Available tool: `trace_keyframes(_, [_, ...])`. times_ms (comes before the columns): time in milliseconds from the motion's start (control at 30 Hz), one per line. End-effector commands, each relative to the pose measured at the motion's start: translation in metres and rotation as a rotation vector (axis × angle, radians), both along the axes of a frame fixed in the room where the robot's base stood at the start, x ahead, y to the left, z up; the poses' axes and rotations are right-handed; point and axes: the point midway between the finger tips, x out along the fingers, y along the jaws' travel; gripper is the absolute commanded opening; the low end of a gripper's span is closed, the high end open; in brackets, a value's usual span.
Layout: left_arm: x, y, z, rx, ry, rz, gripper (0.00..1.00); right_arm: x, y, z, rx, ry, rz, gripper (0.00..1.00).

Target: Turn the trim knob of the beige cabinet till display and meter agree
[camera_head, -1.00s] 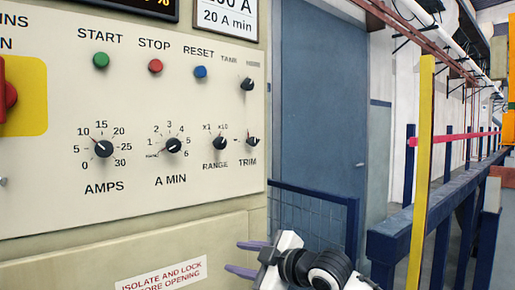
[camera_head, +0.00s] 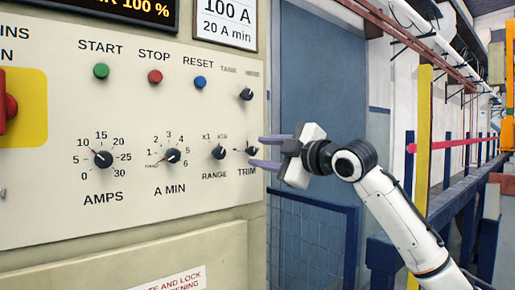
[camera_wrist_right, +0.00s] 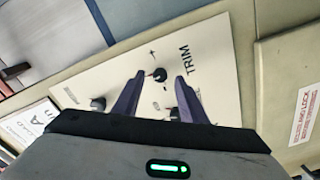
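The beige cabinet (camera_head: 215,95) fills the left of the head view. Its black trim knob (camera_head: 251,150) is at the lower right of the panel, above the label TRIM, partly covered by my right gripper. My right gripper (camera_head: 258,152) points left at this knob with its purple fingers apart. In the right wrist view the trim knob (camera_wrist_right: 159,75) shows between the tips of the open fingers (camera_wrist_right: 159,79); whether they touch it I cannot tell. A display (camera_head: 130,8) at the top edge is cut off and reads 100 %. No needle meter shows. My left gripper is out of view.
The range knob (camera_head: 218,152) is close left of the trim knob, and another knob (camera_head: 246,93) is above it. Green, red and blue buttons line the panel's upper part. A red switch (camera_head: 10,107) on yellow is far left. A blue railing (camera_head: 310,235) stands behind my right arm.

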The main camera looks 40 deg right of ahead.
Motion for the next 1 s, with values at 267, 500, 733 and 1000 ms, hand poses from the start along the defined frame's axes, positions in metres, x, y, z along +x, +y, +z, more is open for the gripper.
trace_keyframes(267, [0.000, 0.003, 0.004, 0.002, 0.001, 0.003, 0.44, 0.024, 0.002, 0.000, 0.001, 0.000, 0.000, 0.38])
trace_keyframes(500, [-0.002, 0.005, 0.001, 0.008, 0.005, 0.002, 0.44, 0.025, 0.002, 0.000, 0.000, 0.000, 0.000, 0.38])
trace_keyframes(733, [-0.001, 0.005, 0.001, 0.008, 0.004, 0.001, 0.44, 0.025, 0.002, 0.000, 0.000, 0.000, 0.000, 0.03])
trace_keyframes(1000, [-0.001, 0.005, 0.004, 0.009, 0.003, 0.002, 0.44, 0.025, 0.002, 0.000, 0.017, 0.003, 0.000, 0.00])
